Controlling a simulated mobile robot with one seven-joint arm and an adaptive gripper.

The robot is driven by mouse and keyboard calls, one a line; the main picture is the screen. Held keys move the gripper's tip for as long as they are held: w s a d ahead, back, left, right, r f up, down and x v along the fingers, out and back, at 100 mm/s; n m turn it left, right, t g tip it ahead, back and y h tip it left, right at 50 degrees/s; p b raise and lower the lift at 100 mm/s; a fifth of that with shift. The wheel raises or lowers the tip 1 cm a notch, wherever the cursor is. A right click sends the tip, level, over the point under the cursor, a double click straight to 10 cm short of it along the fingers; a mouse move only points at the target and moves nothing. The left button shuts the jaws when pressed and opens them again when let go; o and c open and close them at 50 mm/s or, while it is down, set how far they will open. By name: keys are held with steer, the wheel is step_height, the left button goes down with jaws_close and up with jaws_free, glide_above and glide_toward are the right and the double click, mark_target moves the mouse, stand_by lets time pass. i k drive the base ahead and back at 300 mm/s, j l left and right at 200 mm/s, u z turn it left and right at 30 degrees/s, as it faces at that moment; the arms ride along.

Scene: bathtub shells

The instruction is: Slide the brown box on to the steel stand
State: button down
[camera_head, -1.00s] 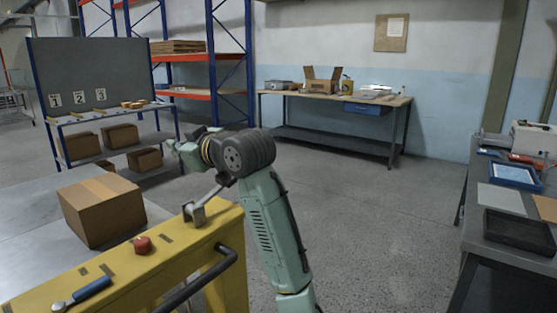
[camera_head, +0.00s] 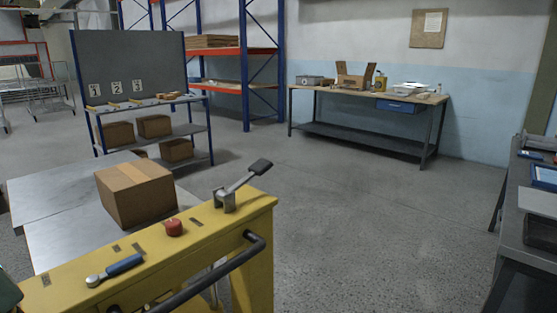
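The brown box (camera_head: 136,194) is a closed, taped carton standing upright on a flat steel top, just behind the yellow frame. A near steel plate (camera_head: 72,240) shows to the left of its base. A second steel top (camera_head: 50,187), seemingly the steel stand, lies beyond a seam to the left and behind. The box seems to rest mostly on the near plate; its far base edge is hidden. My gripper is not in view. Only a dark green piece, probably my arm, shows at the lower left edge.
The yellow frame (camera_head: 190,250) carries a lever (camera_head: 242,186) with a black grip, a red button (camera_head: 174,227), a blue-handled tool (camera_head: 117,269) and a dark push bar (camera_head: 215,275). A shelf rack (camera_head: 150,130) stands behind. Open floor (camera_head: 370,230) lies right.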

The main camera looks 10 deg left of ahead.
mark_target(135, 193)
steer(key=k+j, duration=0.1)
steer(key=j, duration=0.25)
steer(key=k+j, duration=0.1)
steer(key=j, duration=0.3)
steer(key=k+j, duration=0.1)
steer(key=j, duration=0.25)
steer(key=i+j, duration=0.1)
steer(key=j, duration=1.15)
steer(key=i+j, duration=0.15)
steer(key=i, duration=0.25)
steer(key=i+j, duration=0.1)
steer(key=i, duration=0.35)
steer(key=z, duration=0.05)
